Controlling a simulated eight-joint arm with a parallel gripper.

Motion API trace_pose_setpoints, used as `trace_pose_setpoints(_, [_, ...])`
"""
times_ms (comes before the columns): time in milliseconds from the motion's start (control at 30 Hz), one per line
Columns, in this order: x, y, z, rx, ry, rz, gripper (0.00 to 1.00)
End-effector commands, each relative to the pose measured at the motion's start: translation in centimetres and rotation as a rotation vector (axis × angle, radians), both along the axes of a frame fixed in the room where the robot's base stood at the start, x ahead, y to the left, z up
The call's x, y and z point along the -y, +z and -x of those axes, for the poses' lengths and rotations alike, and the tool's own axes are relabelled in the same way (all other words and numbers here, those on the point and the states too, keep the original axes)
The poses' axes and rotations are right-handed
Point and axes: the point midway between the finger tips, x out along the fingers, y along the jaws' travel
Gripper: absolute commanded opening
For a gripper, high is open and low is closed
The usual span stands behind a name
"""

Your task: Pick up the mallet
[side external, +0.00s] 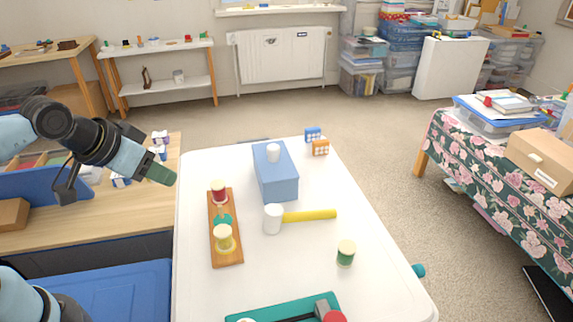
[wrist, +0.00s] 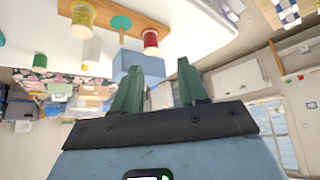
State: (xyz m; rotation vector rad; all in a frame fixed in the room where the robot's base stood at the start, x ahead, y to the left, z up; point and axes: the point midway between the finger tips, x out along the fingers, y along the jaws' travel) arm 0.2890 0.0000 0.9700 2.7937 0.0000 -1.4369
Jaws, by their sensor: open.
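The mallet has a white cylindrical head (side external: 273,218) and a yellow handle (side external: 312,215). It lies on the white table, with the handle pointing right, in front of the blue box. My gripper (side external: 163,174) is left of the table in the side view, raised and well apart from the mallet. Its two green fingers (wrist: 158,65) are spread and empty in the wrist view. A pale block-like shape (wrist: 92,50) in the wrist view may be the mallet's head; I cannot tell for sure.
Table is clear right of the handle.

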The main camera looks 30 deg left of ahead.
Motion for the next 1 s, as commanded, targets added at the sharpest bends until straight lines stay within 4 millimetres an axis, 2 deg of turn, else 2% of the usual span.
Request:
trace_pose_setpoints(67, [0.0, 0.0, 0.0, 0.0, 0.0, 0.0, 0.43])
trace_pose_setpoints(133, [0.0, 0.0, 0.0, 0.0, 0.0, 0.0, 0.36])
trace_pose_setpoints(400, [0.0, 0.1, -0.1, -0.002, -0.001, 0.0, 0.36])
trace_pose_setpoints(533, [0.5, 0.8, -0.8, -0.025, -0.026, -0.003, 0.36])
trace_pose_setpoints(800, [3.6, 3.9, -5.3, -0.167, -0.173, -0.016, 0.36])
trace_pose_setpoints(1000, [6.7, 5.0, -9.2, -0.28, -0.302, -0.027, 0.36])
